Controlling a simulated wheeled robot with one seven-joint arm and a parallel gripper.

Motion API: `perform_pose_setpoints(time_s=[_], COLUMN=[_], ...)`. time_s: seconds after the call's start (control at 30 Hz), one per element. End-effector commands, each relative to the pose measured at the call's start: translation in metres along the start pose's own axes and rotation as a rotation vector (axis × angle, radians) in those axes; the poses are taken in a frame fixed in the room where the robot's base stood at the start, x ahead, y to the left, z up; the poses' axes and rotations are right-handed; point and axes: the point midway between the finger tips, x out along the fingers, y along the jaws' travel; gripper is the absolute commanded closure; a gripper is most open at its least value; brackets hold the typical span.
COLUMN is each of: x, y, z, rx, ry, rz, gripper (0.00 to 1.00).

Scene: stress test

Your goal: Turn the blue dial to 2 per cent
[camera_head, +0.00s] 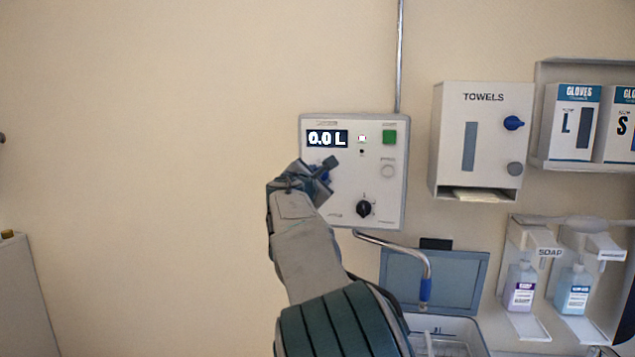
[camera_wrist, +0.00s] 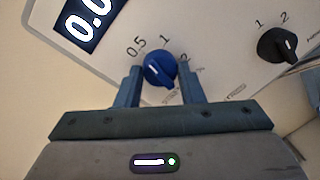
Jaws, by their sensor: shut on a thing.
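The blue dial (camera_wrist: 160,69) sits on the white wall panel (camera_head: 348,210). In the wrist view, marks 0.5, 1 and 2 are printed around it, and its white line points up and to the left. My gripper (camera_wrist: 160,88) is shut on the blue dial, with one finger on each side of it. In the head view, my gripper (camera_head: 322,172) covers most of the dial, and only a bit of blue shows. The panel's display (camera_head: 327,138) reads 0.0 L.
A black knob (camera_head: 364,208) marked 1 and 2 sits at the panel's lower right, below a green button (camera_head: 389,137). A towel dispenser (camera_head: 483,130) with its own blue knob hangs to the right. A basin with a spout (camera_head: 424,262) stands below. The wall at left is clear.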

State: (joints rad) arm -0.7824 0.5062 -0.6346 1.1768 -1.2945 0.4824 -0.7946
Motion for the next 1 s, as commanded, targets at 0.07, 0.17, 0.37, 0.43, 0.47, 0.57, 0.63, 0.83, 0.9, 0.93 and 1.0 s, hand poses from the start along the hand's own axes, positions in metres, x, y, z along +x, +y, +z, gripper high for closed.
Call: perform_pose_setpoints(time_s=[0.07, 0.17, 0.37, 0.43, 0.47, 0.57, 0.63, 0.83, 0.9, 0.93, 1.0], x=[0.0005, 0.0006, 0.0003, 0.0005, 0.0004, 0.0003, 0.0005, 0.0005, 0.0003, 0.0004, 0.0007], y=[-0.0027, -0.0028, -0.0023, -0.0025, -0.0022, -0.0022, -0.0023, -0.0020, -0.0019, -0.0018, -0.0024], z=[-0.0014, -0.0011, -0.0007, -0.0006, -0.0004, -0.0002, 0.0001, 0.0005, 0.0002, 0.0005, 0.0007], rx=[0.065, 0.155, 0.346, 0.412, 0.440, 0.534, 0.600, 0.790, 0.856, 0.884, 0.950], ry=[0.003, 0.009, 0.024, 0.029, 0.031, 0.038, 0.042, 0.057, 0.062, 0.064, 0.068], rz=[-0.003, -0.007, -0.016, -0.019, -0.020, -0.025, -0.029, -0.037, -0.041, -0.042, -0.047], gripper=[0.88, 0.88, 0.88, 0.88, 0.88, 0.88, 0.88, 0.88, 0.88, 0.88, 0.88])
